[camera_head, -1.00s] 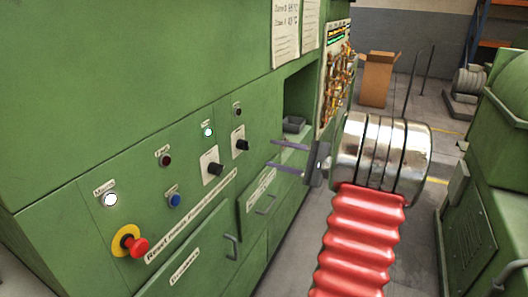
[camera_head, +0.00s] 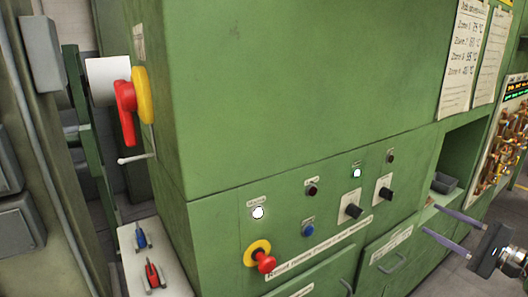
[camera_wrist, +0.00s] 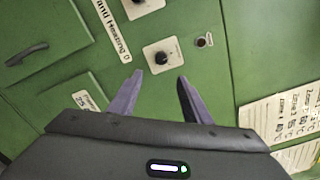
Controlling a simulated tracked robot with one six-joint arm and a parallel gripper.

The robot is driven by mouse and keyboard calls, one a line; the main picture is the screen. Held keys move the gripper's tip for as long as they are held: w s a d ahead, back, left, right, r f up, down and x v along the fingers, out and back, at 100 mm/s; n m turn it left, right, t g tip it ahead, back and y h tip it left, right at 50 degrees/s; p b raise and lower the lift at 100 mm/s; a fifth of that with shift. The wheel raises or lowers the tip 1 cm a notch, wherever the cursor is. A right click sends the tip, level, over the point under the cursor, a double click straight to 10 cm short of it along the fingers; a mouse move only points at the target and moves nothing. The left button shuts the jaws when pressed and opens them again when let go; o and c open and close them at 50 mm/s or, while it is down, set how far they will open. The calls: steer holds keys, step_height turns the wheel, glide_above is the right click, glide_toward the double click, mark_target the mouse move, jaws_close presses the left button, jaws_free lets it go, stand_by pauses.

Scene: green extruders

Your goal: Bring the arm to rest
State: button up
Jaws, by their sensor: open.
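My gripper (camera_head: 449,229) is at the right edge of the head view, with its two long purple-grey fingers spread apart and nothing between them. It stands in front of the green machine cabinet (camera_head: 290,90), near its lower drawers. In the wrist view my gripper (camera_wrist: 156,88) also shows open and empty, its fingers pointing at the green panel near a black knob (camera_wrist: 162,59). I cannot tell how far the fingertips are from the panel. Most of the arm is out of the head view.
The panel has a red emergency button (camera_head: 265,262), black knobs (camera_head: 350,211) and lamps. A red and yellow rotary switch (camera_head: 130,105) juts out at the left. Pliers-like tools (camera_head: 153,274) lie on a pale surface at lower left. A grey bin (camera_head: 444,183) sits in the recess.

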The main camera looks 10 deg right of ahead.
steer(key=s+a+f+g, duration=0.3)
steer(key=a+f+g, duration=0.1)
steer(key=f, duration=0.5)
steer(key=s+a+f+n+g, duration=0.1)
steer(key=a+f+n+g, duration=0.15)
steer(key=a, duration=0.35)
steer(key=s+a+f+n+g, duration=0.1)
steer(key=s+a+n+g, duration=0.1)
steer(key=a+g, duration=0.35)
steer(key=s+a+r+n+h, duration=0.1)
steer(key=a+r+n+h, duration=0.1)
steer(key=a+n, duration=0.3)
steer(key=s+a+r+n+h, duration=0.2)
steer(key=a+r+n, duration=0.2)
steer(key=a, duration=0.8)
steer(key=s+a+r+n+h, duration=0.2)
steer(key=a+n, duration=0.4)
steer(key=a, duration=0.3)
steer(key=shift+s+a+r+t, duration=0.25)
steer(key=shift+a+r+t, duration=0.05)
steer(key=shift+r, duration=0.1)
steer(key=shift+n, duration=0.25)
